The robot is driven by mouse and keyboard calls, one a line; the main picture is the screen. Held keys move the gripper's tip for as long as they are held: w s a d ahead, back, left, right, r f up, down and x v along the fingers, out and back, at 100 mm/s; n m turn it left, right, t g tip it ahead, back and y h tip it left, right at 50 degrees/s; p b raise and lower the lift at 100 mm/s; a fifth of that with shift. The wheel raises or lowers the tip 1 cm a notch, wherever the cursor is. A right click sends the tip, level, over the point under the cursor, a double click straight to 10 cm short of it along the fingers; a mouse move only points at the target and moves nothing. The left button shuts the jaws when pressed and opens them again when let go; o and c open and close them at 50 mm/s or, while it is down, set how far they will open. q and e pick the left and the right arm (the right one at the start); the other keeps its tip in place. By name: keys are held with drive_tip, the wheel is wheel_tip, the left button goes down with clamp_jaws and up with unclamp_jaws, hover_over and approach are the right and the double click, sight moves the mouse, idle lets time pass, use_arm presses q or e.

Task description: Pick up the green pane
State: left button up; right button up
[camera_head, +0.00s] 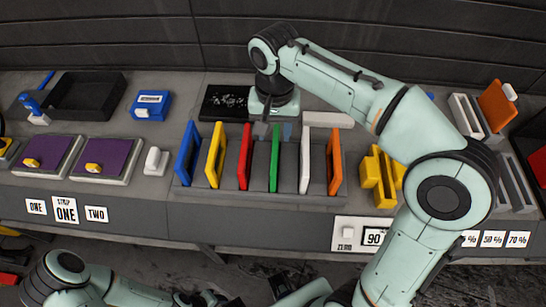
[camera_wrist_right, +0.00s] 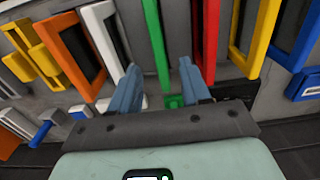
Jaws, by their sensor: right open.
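The green pane (camera_head: 275,158) stands upright in a dark slotted rack (camera_head: 210,191), between the red pane (camera_head: 245,155) and the white pane (camera_head: 305,160). My right gripper (camera_head: 273,131) is over the rack, at the upper back end of the green pane. In the right wrist view the right gripper (camera_wrist_right: 159,68) is open, with its two blue-grey fingers on either side of the green pane (camera_wrist_right: 155,45). I see no firm contact, and its jaws look empty. Only links of my left arm show at the bottom left of the head view; its gripper is not seen.
Blue (camera_head: 188,152), yellow (camera_head: 215,155) and orange (camera_head: 334,163) panes also stand in the rack. A black tray (camera_head: 224,102) lies behind it. Purple pads (camera_head: 108,158) lie to the left, and yellow blocks (camera_head: 378,178) stand to the right.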

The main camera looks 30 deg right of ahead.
sight(275, 148)
wheel_tip(275, 148, down, 4)
drive_tip(key=shift+f+b, duration=0.1)
drive_tip(key=shift+b, duration=0.2)
wheel_tip(275, 148, down, 5)
drive_tip(key=shift+s+d+r+b, duration=0.1)
drive_tip(key=shift+b, duration=0.25)
clamp_jaws()
